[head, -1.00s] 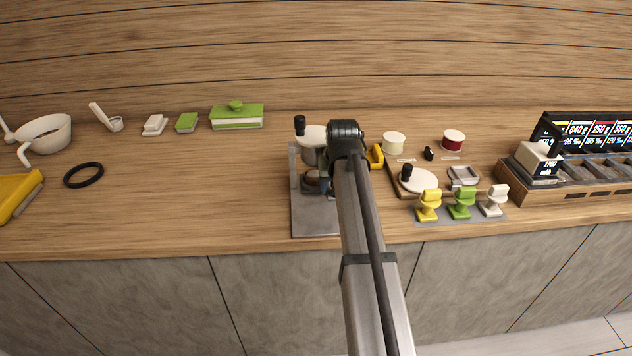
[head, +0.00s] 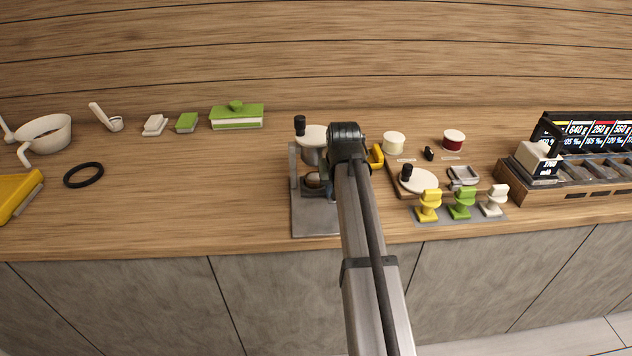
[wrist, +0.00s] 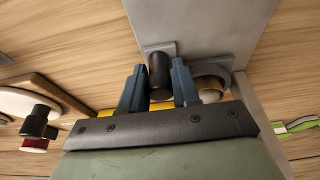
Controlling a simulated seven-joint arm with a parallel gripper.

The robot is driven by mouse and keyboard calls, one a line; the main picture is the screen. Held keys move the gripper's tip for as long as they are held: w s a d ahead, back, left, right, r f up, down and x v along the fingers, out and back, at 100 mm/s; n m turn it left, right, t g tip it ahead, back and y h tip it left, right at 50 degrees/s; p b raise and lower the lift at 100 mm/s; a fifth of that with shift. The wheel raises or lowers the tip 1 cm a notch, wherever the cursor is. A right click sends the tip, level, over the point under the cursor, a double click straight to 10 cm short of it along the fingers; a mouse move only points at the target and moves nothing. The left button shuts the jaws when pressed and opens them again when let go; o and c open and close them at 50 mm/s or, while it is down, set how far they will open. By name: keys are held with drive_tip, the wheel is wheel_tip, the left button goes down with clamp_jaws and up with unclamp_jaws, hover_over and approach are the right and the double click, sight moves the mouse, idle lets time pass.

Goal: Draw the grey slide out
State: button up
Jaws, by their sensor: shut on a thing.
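My gripper (wrist: 158,75) has two blue fingers, one on each side of a black knob (wrist: 160,74) in the wrist view, and is shut on it. A small grey plate, seemingly the grey slide (wrist: 147,49), shows just behind the knob. In the head view the press stand has a grey base plate (head: 312,223) and a white disc top (head: 312,134). My arm covers its right part, and the slide cannot be made out there.
Right of the stand are a board with a white disc (head: 421,182), a cream tub (head: 394,142) and yellow, green and white stamps (head: 462,204). A compartment rack (head: 570,188) stands far right.

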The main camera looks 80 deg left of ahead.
drive_tip(key=shift+d, duration=4.7)
drive_tip(key=o, duration=0.8)
wheel_tip(320, 180, up, 7)
drive_tip(key=shift+r, duration=0.1)
drive_tip(key=v, duration=1.3)
drive_tip(key=shift+d+r, duration=0.1)
drive_tip(key=shift+r, duration=0.25)
